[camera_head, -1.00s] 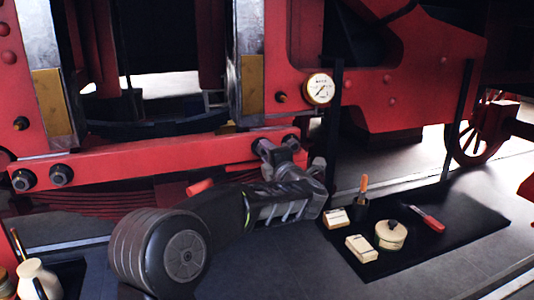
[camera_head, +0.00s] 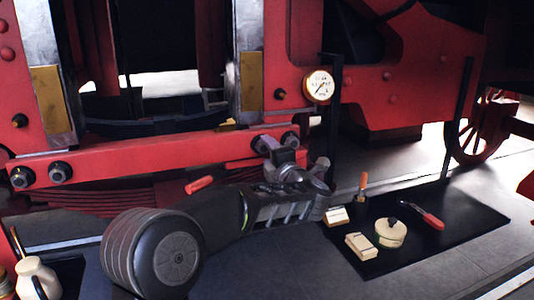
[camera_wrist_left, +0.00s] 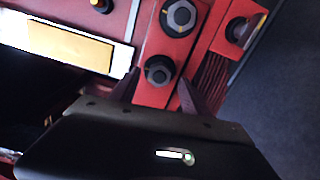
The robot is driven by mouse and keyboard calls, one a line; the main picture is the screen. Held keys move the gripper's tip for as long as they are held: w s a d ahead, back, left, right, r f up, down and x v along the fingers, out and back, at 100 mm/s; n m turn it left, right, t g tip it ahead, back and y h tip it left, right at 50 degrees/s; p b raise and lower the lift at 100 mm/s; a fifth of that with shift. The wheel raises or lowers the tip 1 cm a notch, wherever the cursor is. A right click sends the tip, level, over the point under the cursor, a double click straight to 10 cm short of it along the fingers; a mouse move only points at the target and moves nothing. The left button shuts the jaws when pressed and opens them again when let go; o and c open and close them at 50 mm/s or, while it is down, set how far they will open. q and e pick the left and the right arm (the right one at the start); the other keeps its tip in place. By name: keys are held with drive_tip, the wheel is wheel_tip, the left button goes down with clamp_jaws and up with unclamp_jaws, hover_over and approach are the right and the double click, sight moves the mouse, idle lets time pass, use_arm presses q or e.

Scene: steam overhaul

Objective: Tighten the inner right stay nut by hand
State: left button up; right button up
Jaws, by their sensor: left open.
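The inner right stay nut (camera_wrist_left: 158,70) is a dark round nut on the red stay bar (camera_head: 150,158). In the left wrist view it lies between the tips of my left gripper (camera_wrist_left: 157,88). The gripper is open, with one finger on each side of the nut; I cannot tell whether they touch it. The outer right nut (camera_wrist_left: 178,17) sits farther along the same bar and also shows in the head view (camera_head: 290,140). My right gripper is out of view.
Two more nuts (camera_head: 61,172) sit at the bar's left end. Another nut (camera_wrist_left: 238,30) is close by.

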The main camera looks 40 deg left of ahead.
use_arm(q)
drive_tip(key=b+v, duration=0.1)
drive_tip(key=v, duration=0.5)
idle(0.4)
drive_tip(key=w+d+f+m+t+h, duration=0.1)
drive_tip(key=w+d+f+m+h, duration=0.1)
drive_tip(key=d+f+m, duration=0.35)
drive_tip(key=w+d+f+m+t+h, duration=0.1)
drive_tip(key=w+d+f+m+h, duration=0.15)
drive_tip(key=f, duration=0.65)
drive_tip(key=w+d+f+m+t+h, duration=0.1)
drive_tip(key=w+d+f+m+h, duration=0.2)
drive_tip(key=f, duration=0.4)
drive_tip(key=s+d+f+m+g+h, duration=0.1)
drive_tip(key=s+d+f+m+h, duration=0.25)
drive_tip(key=f, duration=0.55)
drive_tip(key=s+d+f+m+g+h, duration=0.1)
drive_tip(key=s+d+f+m+h, duration=0.25)
drive_tip(key=f, duration=0.55)
drive_tip(key=s+d+f+m+g+h, duration=0.2)
drive_tip(key=s+d+f+m+g, duration=0.35)
drive_tip(key=s+d+f, duration=0.6)
drive_tip(key=s+d+f+m+g+h, duration=0.1)
drive_tip(key=s+f, duration=0.3)
drive_tip(key=s, duration=0.6)
drive_tip(key=s+d+f+m+g+h, duration=0.1)
drive_tip(key=s+d+f+m+g, duration=0.3)
drive_tip(key=s, duration=0.7)
drive_tip(key=shift+f, duration=0.65)
